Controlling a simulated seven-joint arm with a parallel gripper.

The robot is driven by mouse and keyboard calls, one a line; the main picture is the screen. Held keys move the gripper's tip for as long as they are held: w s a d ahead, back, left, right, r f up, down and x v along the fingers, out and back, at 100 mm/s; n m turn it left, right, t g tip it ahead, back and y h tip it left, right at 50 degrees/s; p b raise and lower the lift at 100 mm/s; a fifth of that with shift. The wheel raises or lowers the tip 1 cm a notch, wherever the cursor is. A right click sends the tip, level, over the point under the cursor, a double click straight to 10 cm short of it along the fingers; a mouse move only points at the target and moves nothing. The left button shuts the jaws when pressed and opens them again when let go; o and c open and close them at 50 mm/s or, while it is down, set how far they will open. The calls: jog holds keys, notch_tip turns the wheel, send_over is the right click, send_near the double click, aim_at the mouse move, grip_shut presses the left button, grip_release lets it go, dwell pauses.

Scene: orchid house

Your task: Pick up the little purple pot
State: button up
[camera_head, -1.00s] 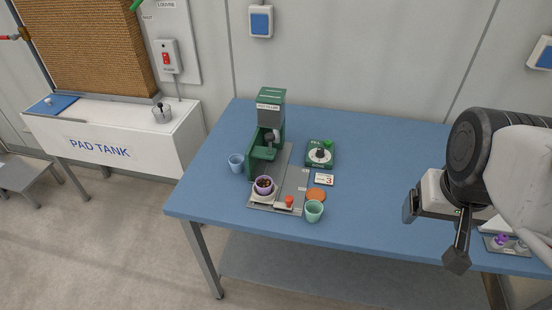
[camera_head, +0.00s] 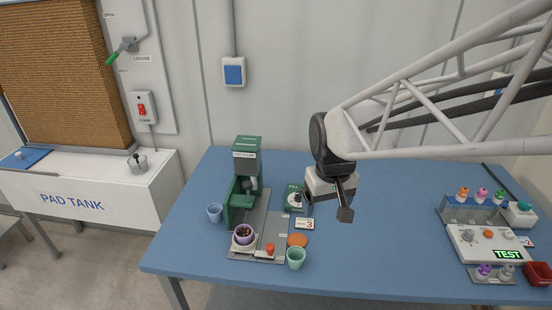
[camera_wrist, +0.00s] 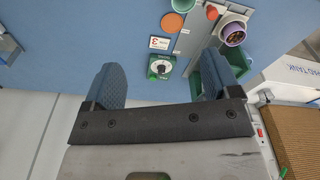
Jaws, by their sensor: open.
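The little purple pot (camera_head: 244,235) stands upright on a pale round saucer at the foot of the green pot filler, with brown filling inside. It also shows in the wrist view (camera_wrist: 232,33) at the upper right. My gripper (camera_head: 328,208) is above the blue table, to the right of the filler and the pot, apart from both. In the wrist view its two fingers (camera_wrist: 160,85) are spread with nothing between them.
A green filler machine (camera_head: 242,185) stands behind the pot on a grey base. A red button (camera_head: 270,249), an orange disc (camera_head: 297,240), a mint cup (camera_head: 296,258) and a blue cup (camera_head: 215,212) are close by. A TEST rack (camera_head: 485,245) is at right.

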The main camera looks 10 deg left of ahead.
jog(key=w+a+f+n, duration=0.1)
jog(key=w+a+f, duration=0.2)
jog(key=a, duration=0.3)
jog(key=w+a+f+n, duration=0.2)
jog(key=w+a+f, duration=0.1)
jog(key=a, duration=0.2)
jog(key=n+g, duration=0.1)
jog(key=n, duration=0.1)
send_near(244, 232)
jog(key=shift+s, duration=0.75)
jog(key=shift+d+f, duration=0.1)
jog(key=shift+f, duration=1.15)
jog(key=shift+f, duration=2.6)
jog(key=c, duration=1)
jog(key=shift+o, duration=0.2)
